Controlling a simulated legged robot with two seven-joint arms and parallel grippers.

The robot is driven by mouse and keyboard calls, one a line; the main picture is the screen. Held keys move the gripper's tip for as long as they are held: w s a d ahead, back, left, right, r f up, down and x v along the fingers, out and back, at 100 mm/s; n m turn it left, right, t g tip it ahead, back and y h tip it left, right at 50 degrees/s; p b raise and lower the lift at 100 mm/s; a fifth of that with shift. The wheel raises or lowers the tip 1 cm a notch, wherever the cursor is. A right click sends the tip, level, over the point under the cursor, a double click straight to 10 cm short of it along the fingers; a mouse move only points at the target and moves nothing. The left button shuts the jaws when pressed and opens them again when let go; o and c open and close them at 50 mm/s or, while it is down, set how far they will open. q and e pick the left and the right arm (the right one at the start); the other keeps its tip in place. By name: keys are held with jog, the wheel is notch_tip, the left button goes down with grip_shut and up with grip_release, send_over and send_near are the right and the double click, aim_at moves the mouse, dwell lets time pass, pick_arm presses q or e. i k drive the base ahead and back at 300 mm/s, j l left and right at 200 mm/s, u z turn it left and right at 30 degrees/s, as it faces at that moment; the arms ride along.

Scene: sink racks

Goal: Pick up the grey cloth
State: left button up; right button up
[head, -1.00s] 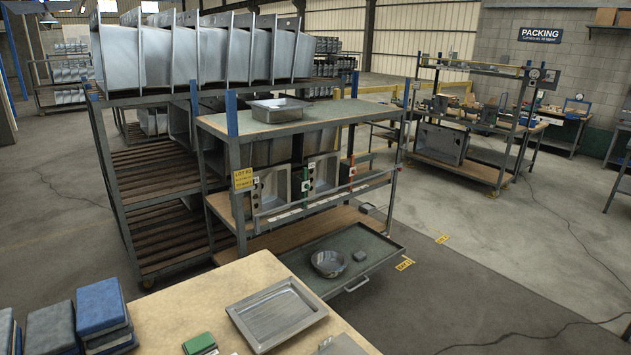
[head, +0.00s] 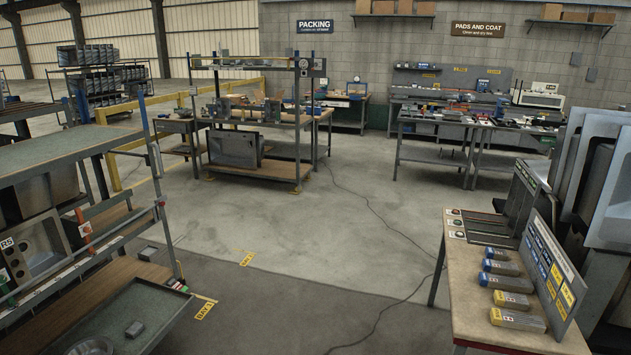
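I cannot make out a grey cloth for certain in the head view. A small grey block-like item (head: 135,329) lies on the green pull-out tray (head: 165,300) of the rack at the lower left; it is too small to tell whether it is folded cloth. A round metal bowl (head: 90,347) beside it is cut off by the bottom edge. Neither of my grippers is in view.
A table (head: 462,300) at the right holds several blue and yellow labelled packs and an upright sign board. Steel sinks (head: 610,190) stand behind it. Open concrete floor (head: 300,240) with a dark cable lies between the rack and table. Benches (head: 440,130) stand at the back.

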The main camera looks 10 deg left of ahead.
aim_at(135, 329)
jog(key=i+l+u, duration=0.2)
jog(key=i, duration=0.3)
jog(key=i+u, duration=0.2)
jog(key=i, duration=0.35)
jog(key=i+j+u, duration=0.2)
jog(key=i+u, duration=0.2)
jog(key=i+j+u, duration=0.1)
jog(key=i+u, duration=0.75)
jog(key=i+l+u, duration=0.2)
jog(key=u, duration=0.25)
jog(key=i+l+u, duration=0.1)
jog(key=i+u, duration=0.3)
jog(key=i+l+u, duration=0.2)
jog(key=i+u, duration=0.15)
jog(key=i+l+u, duration=0.8)
jog(key=k+j, duration=0.05)
jog(key=k, duration=0.05)
